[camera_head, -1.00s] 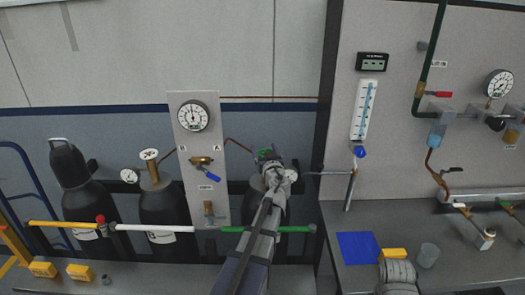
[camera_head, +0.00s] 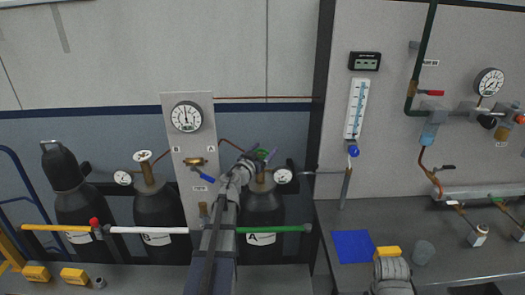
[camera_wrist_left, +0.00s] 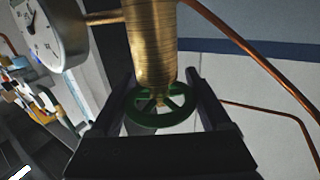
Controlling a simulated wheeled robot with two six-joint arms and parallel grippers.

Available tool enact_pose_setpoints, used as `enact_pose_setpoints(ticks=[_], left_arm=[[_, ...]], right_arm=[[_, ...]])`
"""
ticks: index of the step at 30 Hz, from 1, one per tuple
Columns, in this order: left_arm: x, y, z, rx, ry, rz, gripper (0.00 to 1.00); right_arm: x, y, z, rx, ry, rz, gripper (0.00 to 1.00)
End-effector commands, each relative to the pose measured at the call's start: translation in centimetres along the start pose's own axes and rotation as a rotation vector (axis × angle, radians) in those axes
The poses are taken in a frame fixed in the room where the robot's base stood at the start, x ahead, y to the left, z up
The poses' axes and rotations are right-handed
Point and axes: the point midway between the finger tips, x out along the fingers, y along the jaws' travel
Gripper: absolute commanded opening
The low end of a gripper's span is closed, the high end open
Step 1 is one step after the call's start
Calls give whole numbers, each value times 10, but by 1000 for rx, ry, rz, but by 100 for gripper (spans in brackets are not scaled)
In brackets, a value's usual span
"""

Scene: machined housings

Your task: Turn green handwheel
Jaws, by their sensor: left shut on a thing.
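The green handwheel (camera_wrist_left: 160,106) sits at the end of a brass valve body (camera_wrist_left: 152,45) in the left wrist view. My left gripper (camera_wrist_left: 160,88) has one finger on each side of the wheel and is shut on it. In the head view, the green handwheel (camera_head: 262,155) shows in part above cylinder A (camera_head: 262,210), with my left gripper (camera_head: 255,160) at it. My left arm hides part of the valve.
A round gauge (camera_head: 283,176) sits right beside the valve, and copper tubing (camera_wrist_left: 250,55) runs close by. Cylinder B (camera_head: 158,205) and a panel with a gauge (camera_head: 186,117) stand to the left. A green bar (camera_head: 270,229) crosses in front of cylinder A.

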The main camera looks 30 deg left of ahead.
Motion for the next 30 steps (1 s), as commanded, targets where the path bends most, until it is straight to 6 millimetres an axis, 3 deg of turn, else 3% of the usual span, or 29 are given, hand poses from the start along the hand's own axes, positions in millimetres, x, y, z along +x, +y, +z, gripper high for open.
enact_pose_setpoints(ticks=[24, 25, 30], left_arm=[[0, 3, 0, 0, 0, 107, 25], [0, 3, 0, 0, 0, 107, 83], [0, 3, 0, 0, 0, 107, 100]], right_arm=[[0, 0, 0, 0, 0, 0, 50], [0, 0, 0, 0, 0, 0, 50], [0, 0, 0, 0, 0, 0, 50]])
